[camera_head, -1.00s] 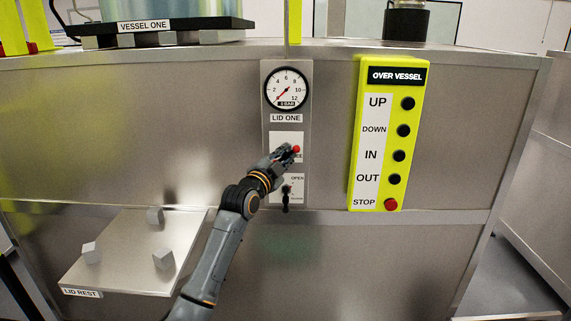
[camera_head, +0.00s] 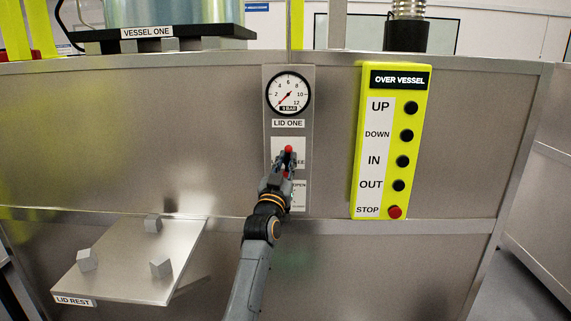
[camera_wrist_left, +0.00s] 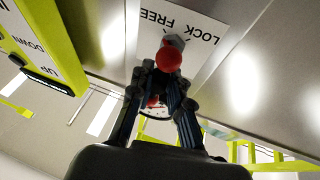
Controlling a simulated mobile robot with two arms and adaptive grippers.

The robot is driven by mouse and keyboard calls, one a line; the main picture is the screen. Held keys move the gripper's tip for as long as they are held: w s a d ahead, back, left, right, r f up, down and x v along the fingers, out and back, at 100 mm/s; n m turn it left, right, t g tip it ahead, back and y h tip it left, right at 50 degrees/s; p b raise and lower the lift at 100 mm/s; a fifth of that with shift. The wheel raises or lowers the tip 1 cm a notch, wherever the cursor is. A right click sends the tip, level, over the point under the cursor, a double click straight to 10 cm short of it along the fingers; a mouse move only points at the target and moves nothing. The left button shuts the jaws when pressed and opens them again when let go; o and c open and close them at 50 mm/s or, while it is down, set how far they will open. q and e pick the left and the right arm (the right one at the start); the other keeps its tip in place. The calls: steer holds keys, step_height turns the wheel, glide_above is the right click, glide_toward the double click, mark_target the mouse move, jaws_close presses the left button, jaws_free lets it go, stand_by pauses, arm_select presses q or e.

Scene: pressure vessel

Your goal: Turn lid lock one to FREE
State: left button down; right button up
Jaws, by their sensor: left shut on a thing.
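The lid lock lever with its red ball knob (camera_head: 288,149) sits on the white plate of the LID ONE panel (camera_head: 304,130), below the gauge. The end of the word FREE shows right of it. My left gripper (camera_head: 286,161) is at the lever from below, shut on it. In the left wrist view the red knob (camera_wrist_left: 168,58) stands just beyond my left fingertips (camera_wrist_left: 165,73), in front of a grey hub and the LOCK FREE label (camera_wrist_left: 208,24). A second small red part shows between the fingers. My right gripper is not in view.
A gauge (camera_head: 288,93) sits above the lock. A yellow OVER VESSEL button box (camera_head: 418,150) is to the right. The LID REST shelf (camera_head: 130,270) with small blocks juts out at lower left. The lower OPEN valve is mostly hidden by my arm.

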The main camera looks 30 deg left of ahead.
arm_select(q)
steer(key=shift+w+d+f+n, duration=0.15)
steer(key=shift+f+n, duration=0.25)
steer(key=shift+n, duration=0.4)
steer(key=c, duration=1.4)
jaws_free()
steer(key=shift+d, duration=0.1)
steer(key=shift+c, duration=0.2)
steer(key=shift+o, duration=0.4)
steer(key=shift+d+r, duration=0.1)
steer(key=shift+r, duration=0.05)
steer(key=shift+r+y, duration=0.15)
steer(key=shift+y, duration=0.25)
steer(key=shift+a, duration=0.2)
steer(key=v, duration=1.2)
steer(key=shift+d, duration=0.1)
